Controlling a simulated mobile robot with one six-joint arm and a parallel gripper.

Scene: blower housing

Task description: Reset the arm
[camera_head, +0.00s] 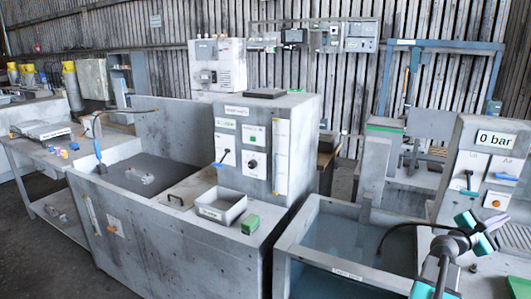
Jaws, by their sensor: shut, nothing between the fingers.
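Part of my own arm (460,235) shows at the lower right, with black links and teal and purple parts. It stands in front of the right-hand console and beside the water tank. I cannot make out the gripper's fingertips, or whether they touch anything. A thin black curved piece (402,226) reaches left from behind the arm over the tank's edge; I cannot tell whether it is a hose or part of the arm.
A grey tank (283,255) lies left of my arm. The 0 bar console (461,150) stands close behind it. A concrete bench (150,245) holds a grey tray (222,212) and a green block (250,224). A side table (35,150) stands far left, with open floor at the lower left.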

